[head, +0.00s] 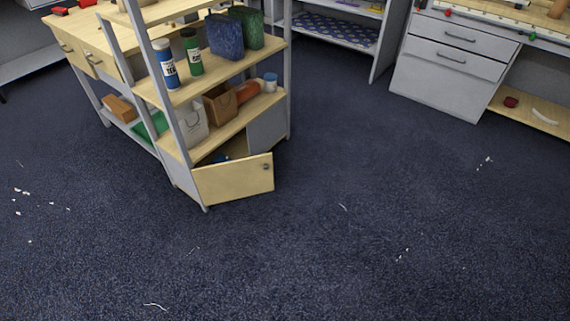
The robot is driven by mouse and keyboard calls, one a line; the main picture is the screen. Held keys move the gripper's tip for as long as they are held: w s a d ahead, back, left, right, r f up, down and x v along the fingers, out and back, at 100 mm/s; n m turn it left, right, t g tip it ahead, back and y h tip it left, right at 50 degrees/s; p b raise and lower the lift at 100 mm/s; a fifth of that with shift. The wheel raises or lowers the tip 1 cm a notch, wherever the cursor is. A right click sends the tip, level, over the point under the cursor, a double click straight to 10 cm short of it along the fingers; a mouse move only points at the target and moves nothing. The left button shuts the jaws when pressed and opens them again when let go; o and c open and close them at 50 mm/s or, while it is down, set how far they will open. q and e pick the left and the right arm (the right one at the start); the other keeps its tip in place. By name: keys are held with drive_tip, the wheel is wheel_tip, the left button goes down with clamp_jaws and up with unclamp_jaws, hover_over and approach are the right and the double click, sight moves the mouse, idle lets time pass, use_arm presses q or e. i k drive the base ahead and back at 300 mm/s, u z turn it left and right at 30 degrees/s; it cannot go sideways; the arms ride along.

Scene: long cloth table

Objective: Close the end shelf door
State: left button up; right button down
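The end shelf (222,136) stands at the upper left, a grey-framed unit with pale wood boards at the end of a wooden bench. Its low wooden door (234,180) hangs open at the bottom. The door is joined at its left edge near the front corner post and swings out to the right over the carpet. A small dark round knob (266,167) sits near its free upper right corner. Part of the dark compartment behind the door shows, with something blue inside. Neither of my grippers is in view.
Bottles (166,64), boxes and bags stand on the shelf boards above the door. A grey drawer cabinet (448,70) stands at the upper right beside a low wooden shelf. The dark blue carpet (340,230) in front is open, with scattered white scraps.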

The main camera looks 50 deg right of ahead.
sight(216, 183)
drive_tip(key=z, duration=1.5)
drive_tip(key=i, duration=1.15)
drive_tip(key=u, duration=1.5)
